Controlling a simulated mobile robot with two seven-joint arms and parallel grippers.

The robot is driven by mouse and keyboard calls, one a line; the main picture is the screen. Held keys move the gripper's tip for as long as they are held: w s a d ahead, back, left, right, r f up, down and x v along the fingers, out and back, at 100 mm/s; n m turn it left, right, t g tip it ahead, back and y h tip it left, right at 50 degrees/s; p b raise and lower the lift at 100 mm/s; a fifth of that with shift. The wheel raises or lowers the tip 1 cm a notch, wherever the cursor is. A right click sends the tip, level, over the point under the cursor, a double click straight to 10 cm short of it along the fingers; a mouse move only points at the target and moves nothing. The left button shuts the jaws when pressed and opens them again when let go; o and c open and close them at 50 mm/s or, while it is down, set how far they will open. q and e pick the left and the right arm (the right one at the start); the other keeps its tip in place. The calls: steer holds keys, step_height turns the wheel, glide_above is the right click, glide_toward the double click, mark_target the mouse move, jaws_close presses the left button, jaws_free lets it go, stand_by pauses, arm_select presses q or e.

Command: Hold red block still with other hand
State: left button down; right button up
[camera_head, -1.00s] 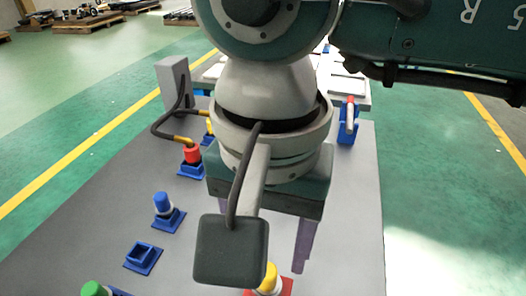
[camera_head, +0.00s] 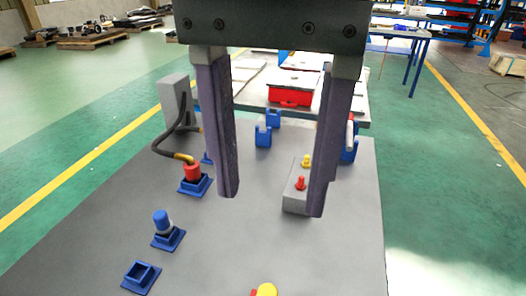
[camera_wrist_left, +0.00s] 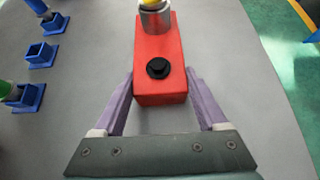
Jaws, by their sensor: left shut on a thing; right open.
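In the left wrist view, the red block (camera_wrist_left: 160,52) lies on the grey table, with a black knob on its near part and a metal cylinder (camera_wrist_left: 155,20) with a yellow top at its far end. My left gripper (camera_wrist_left: 160,88) is shut on the near end of the red block, one finger against each side. In the head view only a sliver of the red block (camera_head: 253,293) and the yellow top (camera_head: 267,290) show at the bottom edge. My right gripper (camera_head: 272,204) is open and empty, its fingers pointing down in front of the head camera.
On the grey table (camera_head: 100,218) stand a red plug (camera_head: 192,172) with a cable, a blue-capped cylinder (camera_head: 161,221) and an empty blue socket (camera_head: 142,277). A grey box (camera_head: 296,204) with red and yellow buttons is partly behind my right finger. The table's right front is clear.

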arm_select(q)
jaws_free()
